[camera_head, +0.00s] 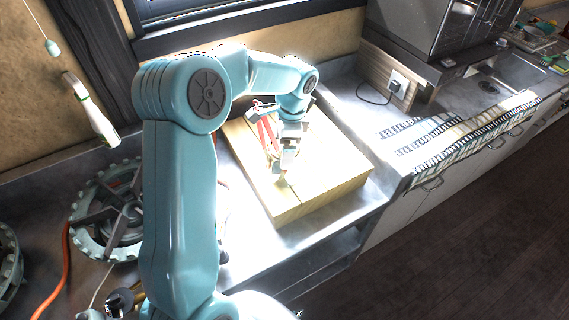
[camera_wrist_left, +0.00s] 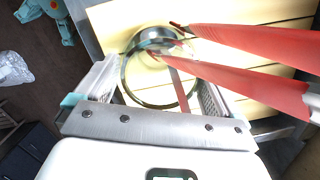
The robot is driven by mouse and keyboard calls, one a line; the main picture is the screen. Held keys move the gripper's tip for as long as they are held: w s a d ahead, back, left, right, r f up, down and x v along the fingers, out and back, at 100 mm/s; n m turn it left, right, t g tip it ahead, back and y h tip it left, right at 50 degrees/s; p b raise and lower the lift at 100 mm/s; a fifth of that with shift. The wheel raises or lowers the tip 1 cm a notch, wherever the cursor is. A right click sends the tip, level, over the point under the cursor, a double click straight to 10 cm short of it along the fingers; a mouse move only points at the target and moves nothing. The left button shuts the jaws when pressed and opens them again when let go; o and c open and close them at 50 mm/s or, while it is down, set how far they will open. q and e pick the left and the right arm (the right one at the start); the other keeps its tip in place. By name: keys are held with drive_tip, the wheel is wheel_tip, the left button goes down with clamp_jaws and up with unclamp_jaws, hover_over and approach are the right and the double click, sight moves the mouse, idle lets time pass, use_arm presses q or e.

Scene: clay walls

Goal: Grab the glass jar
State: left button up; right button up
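The glass jar (camera_wrist_left: 160,65) shows as a clear round rim between the two fingers of my left gripper (camera_wrist_left: 158,85) in the left wrist view. The fingers are wide apart, one on each side of the rim. I cannot tell whether they press on the glass. In the head view my left gripper (camera_head: 286,155) is low over a pale wooden board (camera_head: 335,175) and hides most of the jar. Long red strips (camera_wrist_left: 245,85) reach over the rim from the right in the wrist view. My right gripper is not in view.
The board lies on a grey counter (camera_head: 300,250) near its front edge. Round teal-and-black toothed wheels (camera_head: 110,210) stand left, with an orange cable. A white-green bottle-shaped thing (camera_head: 92,110) is by the wall.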

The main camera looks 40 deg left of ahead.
use_arm(q)
drive_tip(key=shift+f, duration=0.1)
drive_tip(key=c, duration=1)
drive_tip(key=shift+a, duration=0.1)
drive_tip(key=shift+c, duration=1)
drive_tip(key=shift+w, duration=0.1)
